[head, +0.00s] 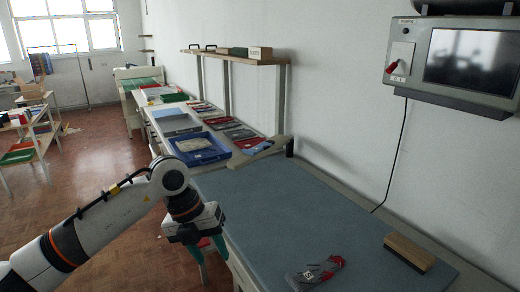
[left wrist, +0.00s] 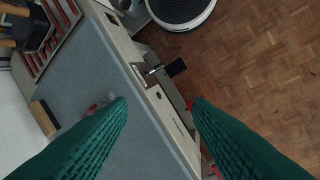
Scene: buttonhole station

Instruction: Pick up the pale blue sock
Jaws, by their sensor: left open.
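I cannot make out a pale blue sock for certain in either view. A blue tray (head: 222,157) on the far part of the bench holds a pale, flat item (head: 201,145), too small to identify. My left gripper (head: 197,250) hangs beside the near edge of the blue-grey work mat (head: 290,210), with its green fingers pointing down. In the left wrist view its fingers (left wrist: 158,105) are spread apart with nothing between them, over the bench edge and floor. My right gripper is not in view.
A grey and red packet (head: 316,273) and a wooden block brush (head: 409,252) lie on the mat. Several folded items lie in a row farther along the bench. A screen unit (head: 460,60) hangs on the wall. The middle of the mat is clear.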

